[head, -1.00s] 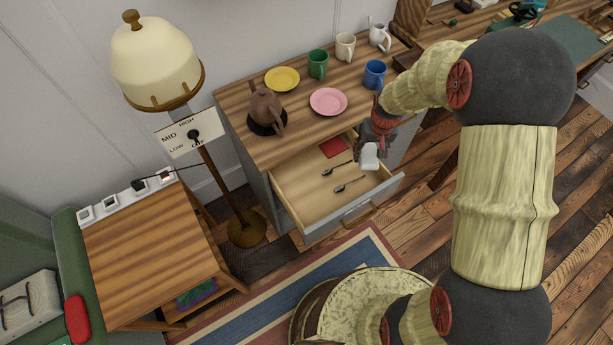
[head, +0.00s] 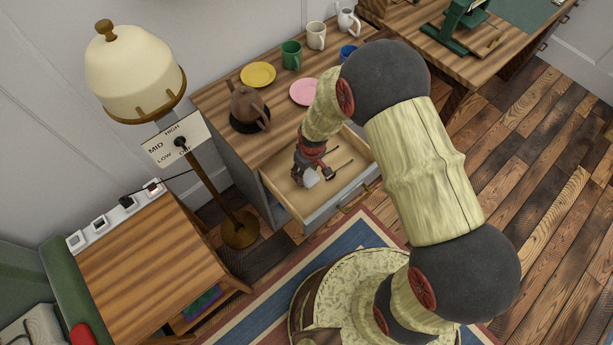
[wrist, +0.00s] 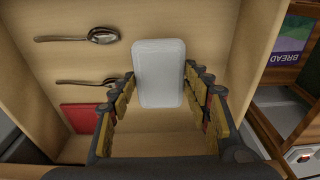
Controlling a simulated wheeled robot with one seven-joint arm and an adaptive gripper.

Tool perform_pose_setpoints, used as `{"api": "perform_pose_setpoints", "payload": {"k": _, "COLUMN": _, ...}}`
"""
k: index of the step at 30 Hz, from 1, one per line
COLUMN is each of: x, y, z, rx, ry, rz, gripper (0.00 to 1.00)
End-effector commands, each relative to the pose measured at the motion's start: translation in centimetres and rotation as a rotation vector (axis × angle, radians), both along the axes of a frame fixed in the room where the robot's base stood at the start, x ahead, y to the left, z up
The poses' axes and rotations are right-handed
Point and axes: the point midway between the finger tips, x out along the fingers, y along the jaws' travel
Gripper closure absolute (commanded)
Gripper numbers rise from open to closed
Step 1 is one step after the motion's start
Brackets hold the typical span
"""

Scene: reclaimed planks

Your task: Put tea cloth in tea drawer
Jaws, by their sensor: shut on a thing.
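The tea cloth shows as a small white, rounded block (wrist: 159,72) in the wrist view and as a white patch (head: 311,181) in the head view. My gripper (wrist: 160,82) is shut on it, with a finger on either side. The gripper also shows in the head view (head: 308,172), over the left part of the open drawer (head: 346,200). The cloth is over the drawer floor; I cannot tell how high. A spoon (wrist: 75,38), a second spoon or fork (wrist: 85,82) and a flat red thing (wrist: 78,118) lie in the drawer.
On the cabinet top stand a brown teapot (head: 246,104), a yellow plate (head: 258,74), a pink plate (head: 304,91) and several mugs. A floor lamp (head: 136,72) and a small wooden table (head: 150,255) stand to the left. The drawer walls surround my gripper.

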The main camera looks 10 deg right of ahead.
Motion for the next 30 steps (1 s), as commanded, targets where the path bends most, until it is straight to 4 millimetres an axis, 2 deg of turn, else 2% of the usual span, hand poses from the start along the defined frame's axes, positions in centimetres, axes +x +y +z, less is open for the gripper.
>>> {"api": "perform_pose_setpoints", "payload": {"k": 7, "x": -0.1, "y": 0.0, "z": -3.3, "rx": -0.001, "ry": 0.002, "rz": -0.001, "gripper": 0.75}}
{"api": "perform_pose_setpoints", "payload": {"k": 19, "x": 0.0, "y": 0.0, "z": -3.7, "rx": 0.0, "ry": 0.001, "rz": -0.001, "gripper": 0.75}}
{"api": "perform_pose_setpoints", "payload": {"k": 20, "x": 0.0, "y": 0.0, "z": -3.6, "rx": 0.0, "ry": 0.001, "rz": -0.001, "gripper": 0.5}}
{"api": "perform_pose_setpoints", "payload": {"k": 28, "x": 0.0, "y": 0.0, "z": -3.5, "rx": 0.0, "ry": 0.0, "rz": -0.001, "gripper": 0.35}}
{"api": "perform_pose_setpoints", "payload": {"k": 30, "x": 0.0, "y": 0.0, "z": -3.5, "rx": 0.0, "ry": 0.0, "rz": -0.001, "gripper": 0.33}}
